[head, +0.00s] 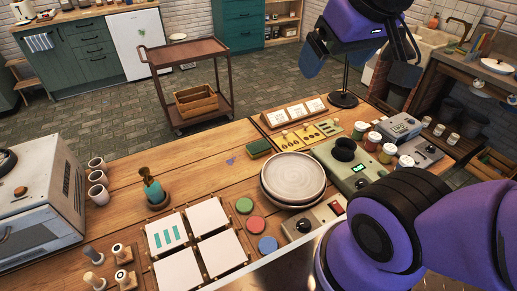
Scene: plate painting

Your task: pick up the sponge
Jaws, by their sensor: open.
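A small green sponge (258,148) with a brownish lower side lies on the wooden table (190,158), near its far edge. It is just behind and left of a pale stack of plates (293,176). My gripper (357,68) is at the upper right, raised above the far side of the table. It is open, with its blue fingers spread and nothing seen between them. It is well apart from the sponge, up and to the right in the picture. My purple arm fills the lower right.
A green device (350,165), several paint jars (388,152), a wooden rack of cards (294,112) and a black lamp stand (343,98) crowd the right side. The table left of the sponge is mostly clear.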

